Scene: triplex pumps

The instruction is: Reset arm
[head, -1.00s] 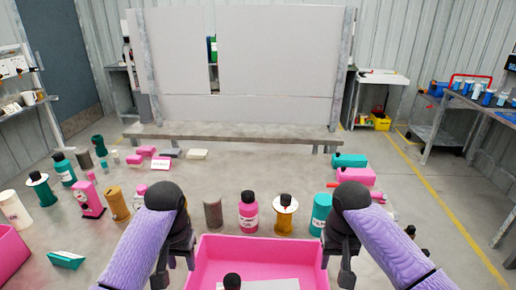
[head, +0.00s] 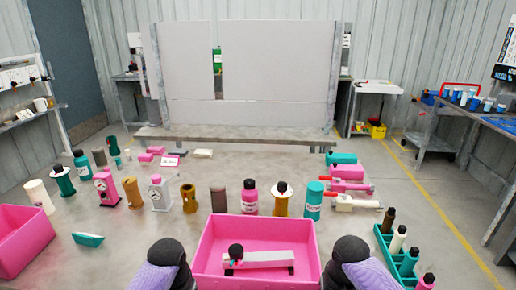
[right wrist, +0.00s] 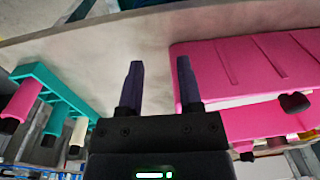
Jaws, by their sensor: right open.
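My right gripper (right wrist: 160,85) shows in the right wrist view with its two dark fingers apart and nothing between them. In the head view only the black wrist end of my right arm shows at the bottom, in front of the pink crate's right side; its fingers are not visible there. The black wrist end of my left arm is at the bottom, left of the crate; my left gripper's fingers are out of view. The pink crate (head: 208,240) stands between the two arms. Inside it lies a pale bar-shaped part (head: 265,257) with a dark round knob (head: 236,251).
A teal rack (head: 386,243) of bottles stands right of the crate. A row of bottles and pump parts, including a pink bottle (head: 250,200), stands behind it. Another pink crate (head: 25,245) is at left. Open floor surface lies further back.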

